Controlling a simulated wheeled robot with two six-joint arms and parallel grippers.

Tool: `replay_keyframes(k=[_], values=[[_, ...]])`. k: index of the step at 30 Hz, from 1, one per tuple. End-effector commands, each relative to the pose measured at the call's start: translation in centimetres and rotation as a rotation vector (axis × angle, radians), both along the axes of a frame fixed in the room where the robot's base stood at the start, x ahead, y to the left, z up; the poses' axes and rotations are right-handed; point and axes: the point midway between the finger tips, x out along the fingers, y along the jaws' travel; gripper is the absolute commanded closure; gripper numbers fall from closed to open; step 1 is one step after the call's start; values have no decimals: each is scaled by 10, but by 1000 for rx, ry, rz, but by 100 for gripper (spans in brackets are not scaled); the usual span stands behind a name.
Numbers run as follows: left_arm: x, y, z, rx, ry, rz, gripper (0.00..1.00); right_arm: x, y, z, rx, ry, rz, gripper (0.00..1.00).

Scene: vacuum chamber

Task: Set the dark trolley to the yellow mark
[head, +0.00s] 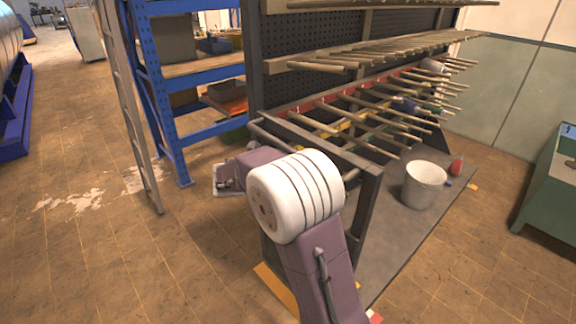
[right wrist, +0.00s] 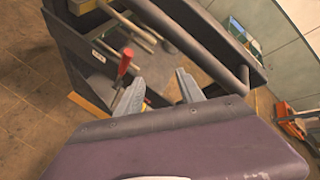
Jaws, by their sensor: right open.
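The dark trolley (head: 369,205) is a tall rack with a perforated back, rows of wooden rods and a low dark base. A yellow mark (head: 276,290) lies on the floor by its near left corner, partly hidden by my arm. My right gripper (head: 228,179) is at the trolley's near left end, partly hidden behind my wrist. In the right wrist view its two grey fingers (right wrist: 160,92) are apart, with nothing seen held between them. The trolley's dark frame (right wrist: 205,50) is just beyond them there. My left gripper is not in view.
A white bucket (head: 424,184) and a red object (head: 456,166) stand on the trolley's base. A blue shelf (head: 165,100) and a leaning ladder (head: 130,110) are at left. A green cabinet (head: 548,185) is at right.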

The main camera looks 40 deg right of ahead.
Motion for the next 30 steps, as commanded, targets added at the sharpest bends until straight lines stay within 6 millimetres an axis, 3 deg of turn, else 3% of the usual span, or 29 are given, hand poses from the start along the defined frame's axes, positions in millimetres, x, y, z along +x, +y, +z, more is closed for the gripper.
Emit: replay_keyframes(k=[1,3,6,9,15,24,30], values=[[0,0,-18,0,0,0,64,7,10,-12,-106,125,154,55],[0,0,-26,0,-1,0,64,19,23,-11,-255,282,345,55],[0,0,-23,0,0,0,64,47,19,24,-455,415,449,55],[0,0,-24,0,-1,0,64,60,18,42,-560,485,489,55],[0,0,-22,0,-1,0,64,65,12,45,-578,499,492,55],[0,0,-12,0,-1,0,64,91,-41,35,-574,497,488,55],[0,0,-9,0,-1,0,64,101,-60,30,-574,495,490,55]])
